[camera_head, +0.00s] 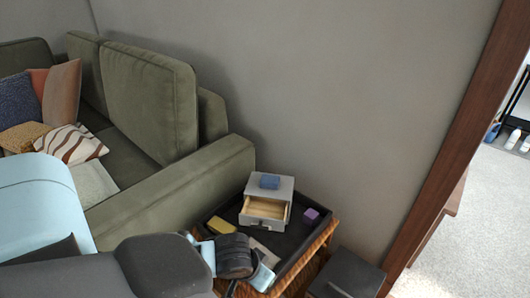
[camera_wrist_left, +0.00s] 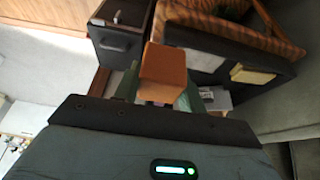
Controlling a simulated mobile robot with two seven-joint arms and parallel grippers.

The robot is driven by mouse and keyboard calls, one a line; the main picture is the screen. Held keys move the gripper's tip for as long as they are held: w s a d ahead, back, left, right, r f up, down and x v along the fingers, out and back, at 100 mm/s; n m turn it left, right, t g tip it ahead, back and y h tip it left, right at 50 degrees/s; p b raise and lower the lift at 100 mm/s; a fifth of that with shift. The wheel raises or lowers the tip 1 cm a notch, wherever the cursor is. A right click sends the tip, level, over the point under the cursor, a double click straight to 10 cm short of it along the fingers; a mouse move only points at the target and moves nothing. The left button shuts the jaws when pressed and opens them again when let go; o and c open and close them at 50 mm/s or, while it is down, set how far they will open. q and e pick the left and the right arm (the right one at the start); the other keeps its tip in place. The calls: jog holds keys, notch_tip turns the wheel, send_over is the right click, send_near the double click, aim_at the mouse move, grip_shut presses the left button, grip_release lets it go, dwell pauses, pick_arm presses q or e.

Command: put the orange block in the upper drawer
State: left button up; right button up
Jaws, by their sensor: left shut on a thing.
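The orange block (camera_wrist_left: 163,72) is held between the fingers of my left gripper (camera_wrist_left: 160,98) in the left wrist view. In the head view, my left gripper (camera_head: 236,260) is over the near edge of the black tray, in front of the small grey drawer unit (camera_head: 283,184). The orange block cannot be made out there. The unit has a drawer (camera_head: 267,207) pulled open towards me, with a pale wooden inside that looks empty. I cannot clearly tell which level it is. My right gripper is in neither view.
A green sofa (camera_head: 170,190) stands left, a dark cabinet (camera_head: 345,272) right, and a wall behind.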

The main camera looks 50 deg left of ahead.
pick_arm(q)
jog(key=w+d+r, duration=0.3)
jog(key=w+r, duration=0.2)
jog(key=r, duration=0.4)
jog(key=w+d+r, duration=0.3)
jog(key=w+r, duration=0.3)
jog(key=r, duration=0.4)
jog(key=w+a+f+n+y, duration=0.1)
jog(key=w+a+f+n, duration=0.15)
jog(key=a, duration=0.25)
jog(key=w+a+f+n, duration=0.1)
jog(key=w+a+f, duration=0.1)
jog(key=w+a, duration=0.25)
jog(key=a+f, duration=0.5)
jog(key=a+f+n+b, duration=0.1)
jog(key=a+f, duration=0.4)
jog(key=a+f+n+y+b, duration=0.1)
jog(key=a+f, duration=0.4)
jog(key=shift+s+f+g, duration=0.15)
jog(key=shift+s+g, duration=0.1)
jog(key=shift+g, duration=0.15)
jog(key=shift+f+b, duration=0.35)
jog(key=shift+f, duration=0.25)
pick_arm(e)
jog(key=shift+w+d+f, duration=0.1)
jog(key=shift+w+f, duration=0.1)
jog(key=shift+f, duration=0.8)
